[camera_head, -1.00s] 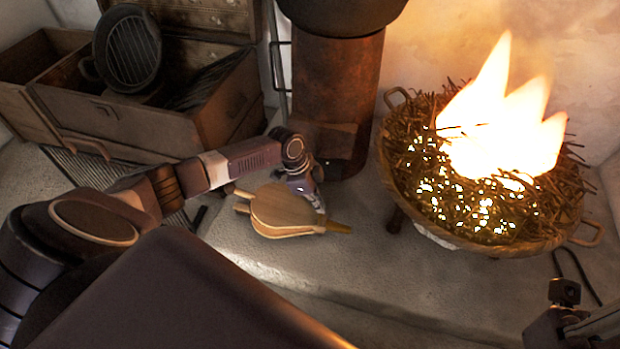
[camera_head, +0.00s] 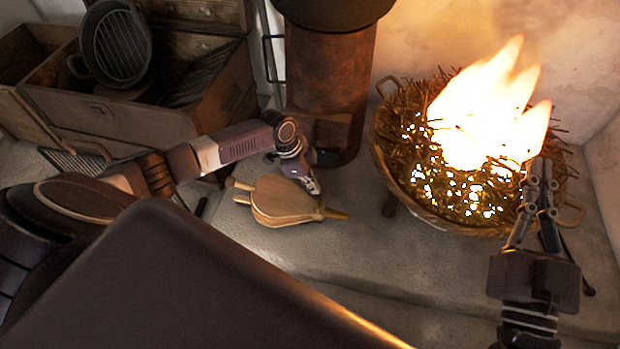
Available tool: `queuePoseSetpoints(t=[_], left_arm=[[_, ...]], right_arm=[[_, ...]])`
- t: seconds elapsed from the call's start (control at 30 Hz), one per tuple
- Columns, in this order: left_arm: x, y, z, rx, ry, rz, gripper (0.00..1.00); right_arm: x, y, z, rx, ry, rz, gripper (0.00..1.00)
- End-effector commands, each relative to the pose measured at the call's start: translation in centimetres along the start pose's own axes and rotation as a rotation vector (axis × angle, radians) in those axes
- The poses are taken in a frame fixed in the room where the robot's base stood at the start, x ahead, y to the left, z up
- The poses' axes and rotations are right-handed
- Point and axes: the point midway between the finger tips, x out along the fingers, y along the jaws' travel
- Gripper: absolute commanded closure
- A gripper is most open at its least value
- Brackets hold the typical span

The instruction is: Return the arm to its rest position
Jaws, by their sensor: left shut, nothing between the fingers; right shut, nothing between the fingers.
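My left arm comes in from the left and ends at my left gripper (camera_head: 314,190), which is small in view, shut, and pointing down just behind the wooden bellows (camera_head: 280,205). I cannot tell whether it touches them. The bellows lie flat on the stone hearth, handles to the left and nozzle to the right. My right gripper (camera_head: 541,170) stands upright at the lower right, fingers pointing up, shut and empty. Its tips overlap the right side of the fire basket (camera_head: 395,165) in the picture.
Bright flames (camera_head: 490,110) rise from twigs in the basket. A rusty stove cylinder (camera_head: 325,75) stands behind the bellows. An open wooden chest (camera_head: 110,120) with a dark grill pan (camera_head: 118,45) is at back left. The stone hearth (camera_head: 350,255) is bare between bellows and basket.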

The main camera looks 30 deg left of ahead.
Motion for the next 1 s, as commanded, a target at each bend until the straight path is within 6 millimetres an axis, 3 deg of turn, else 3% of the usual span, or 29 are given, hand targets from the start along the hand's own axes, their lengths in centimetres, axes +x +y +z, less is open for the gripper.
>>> queuePoseSetpoints(t=[0.2, 0.33, 0.63, 0.73, 0.87, 1.0], left_arm=[[-0.8, 0.2, -0.5, 0.0, 0.001, 0.0, 1.0], [-1.0, 0.2, -0.6, 0.0, 0.001, 0.0, 1.0], [-1.0, 0.3, -0.6, 0.0, 0.001, 0.0, 1.0], [-0.5, 1.0, -1.4, 0.005, 0.015, -0.004, 1.0], [1.0, 4.1, -5.7, 0.018, 0.095, -0.036, 1.0], [0.8, 9.3, -14.3, -0.019, 0.304, -0.131, 1.0]], right_arm=[[-0.7, 0.5, 4.2, -0.005, -0.203, 0.011, 1.0], [-1.2, 0.8, 5.8, -0.007, -0.279, 0.015, 1.0], [-1.6, 0.9, 6.8, -0.008, -0.323, 0.018, 1.0], [-1.6, 0.9, 6.8, -0.008, -0.322, 0.017, 1.0], [-1.6, 0.9, 6.8, -0.008, -0.322, 0.017, 1.0], [-1.6, 0.9, 6.8, -0.008, -0.321, 0.017, 1.0]])
